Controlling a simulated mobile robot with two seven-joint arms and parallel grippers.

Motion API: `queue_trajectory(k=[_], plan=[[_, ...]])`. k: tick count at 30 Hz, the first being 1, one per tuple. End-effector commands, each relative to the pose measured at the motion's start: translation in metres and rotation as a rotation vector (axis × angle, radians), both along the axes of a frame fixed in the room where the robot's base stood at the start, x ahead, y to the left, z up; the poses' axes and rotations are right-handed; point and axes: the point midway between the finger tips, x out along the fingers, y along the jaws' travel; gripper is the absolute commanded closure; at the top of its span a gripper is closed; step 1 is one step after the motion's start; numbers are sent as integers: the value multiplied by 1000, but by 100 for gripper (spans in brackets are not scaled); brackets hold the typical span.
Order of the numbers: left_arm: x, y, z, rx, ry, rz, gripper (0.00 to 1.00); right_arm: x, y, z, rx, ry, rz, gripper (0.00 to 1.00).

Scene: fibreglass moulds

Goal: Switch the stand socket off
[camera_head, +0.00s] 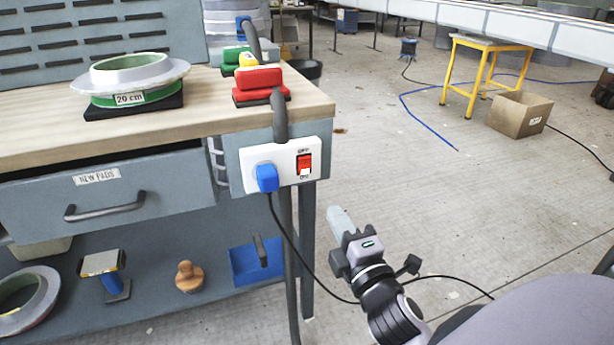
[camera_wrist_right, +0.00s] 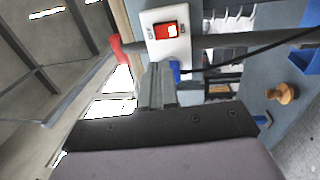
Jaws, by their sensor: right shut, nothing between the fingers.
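The stand socket (camera_head: 281,166) is a white plate on the end of the workbench. A blue plug (camera_head: 267,178) with a black cord sits in its left part. Its rocker switch (camera_head: 304,164) is red with a pale lower end, between an OFF label above and an ON label below. The switch also shows in the right wrist view (camera_wrist_right: 166,31). My right gripper (camera_head: 338,216) is shut and empty, below and right of the socket, apart from it. In the wrist view its fingers (camera_wrist_right: 158,76) point toward the plate. My left gripper is not in view.
A thick grey hose hangs from a red tool (camera_head: 260,84) past the socket. A drawer (camera_head: 110,198) and a shelf with a wooden knob (camera_head: 189,277) lie left. A bench leg (camera_head: 307,250) stands near my right gripper. Open floor lies right, with a yellow stool (camera_head: 488,45).

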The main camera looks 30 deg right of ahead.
Motion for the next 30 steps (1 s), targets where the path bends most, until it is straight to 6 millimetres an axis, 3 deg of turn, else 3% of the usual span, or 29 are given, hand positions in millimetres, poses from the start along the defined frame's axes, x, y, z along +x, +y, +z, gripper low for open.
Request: queue_trajectory(k=[14,30], plan=[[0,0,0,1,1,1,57,10,-2,3,-1,-3,2,100],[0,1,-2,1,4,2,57,90,-21,12,-1,-3,1,100]])
